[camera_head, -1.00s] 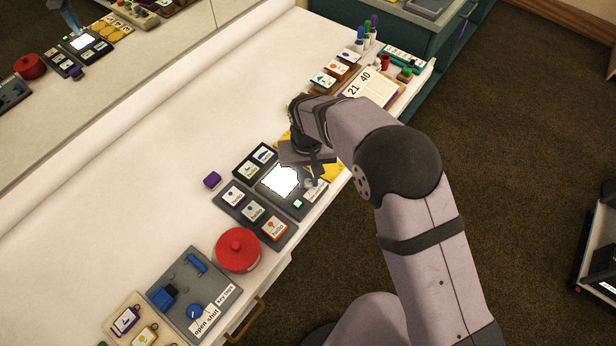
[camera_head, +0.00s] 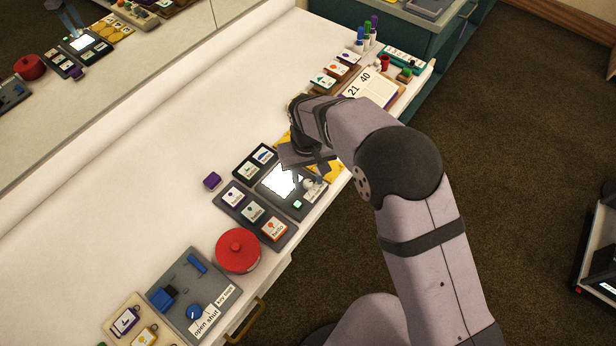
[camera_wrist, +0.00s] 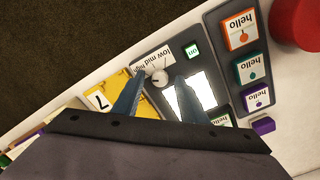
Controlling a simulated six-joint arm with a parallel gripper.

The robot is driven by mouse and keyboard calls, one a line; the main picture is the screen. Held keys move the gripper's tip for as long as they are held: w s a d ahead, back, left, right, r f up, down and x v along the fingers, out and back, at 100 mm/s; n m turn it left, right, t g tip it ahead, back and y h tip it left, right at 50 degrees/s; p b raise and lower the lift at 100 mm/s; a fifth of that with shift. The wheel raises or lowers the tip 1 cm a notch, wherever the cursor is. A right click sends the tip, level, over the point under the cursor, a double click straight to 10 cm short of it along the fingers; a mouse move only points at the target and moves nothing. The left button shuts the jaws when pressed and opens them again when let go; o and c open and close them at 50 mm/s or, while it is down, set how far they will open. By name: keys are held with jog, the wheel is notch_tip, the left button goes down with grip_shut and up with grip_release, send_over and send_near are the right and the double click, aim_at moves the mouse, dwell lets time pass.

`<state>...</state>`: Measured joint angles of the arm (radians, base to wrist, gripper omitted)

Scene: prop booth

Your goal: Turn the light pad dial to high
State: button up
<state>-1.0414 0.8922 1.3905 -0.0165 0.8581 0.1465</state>
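The light pad (camera_head: 268,192) is a dark grey board with a lit white panel (camera_head: 279,181) and a green "on" button (camera_head: 297,204). Its small grey dial (camera_wrist: 160,77) sits beside a white label (camera_wrist: 153,57) reading low, mid, high, upside down in the wrist view. The dial's pointer is too small to read for certain. My gripper (camera_wrist: 161,76) is open over the pad, its two blue-grey fingers on either side of the dial. I cannot tell whether they touch it. In the head view, my gripper's dark body hides part of the pad's far end.
A board with several "hello" cards (camera_head: 254,212) adjoins the pad. A red round pot (camera_head: 237,250) and a grey switch board (camera_head: 193,295) lie nearer. A yellow number board (camera_wrist: 108,92) is close beside my gripper. A purple block (camera_head: 212,180) sits on clear white counter.

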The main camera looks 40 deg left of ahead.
aim_at(308, 183)
jog(key=shift+r+b, duration=0.95)
jog(key=shift+r, duration=2.75)
jog(key=w+d+r+m, duration=0.2)
jog(key=w+d+m, duration=0.15)
jog(key=d, duration=0.85)
jog(key=w+d+r+m, duration=0.15)
jog(key=w+d, duration=0.25)
jog(key=d, duration=0.9)
jog(key=s+d+f+m, duration=0.1)
jog(key=s+d+m, duration=0.1)
jog(key=s+d, duration=0.3)
jog(key=s+d+m, duration=0.3)
jog(key=s+d, duration=0.3)
jog(key=d, duration=0.7)
jog(key=shift+s+d+f, duration=0.15)
jog(key=shift+d+f, duration=0.15)
jog(key=shift+f, duration=0.05)
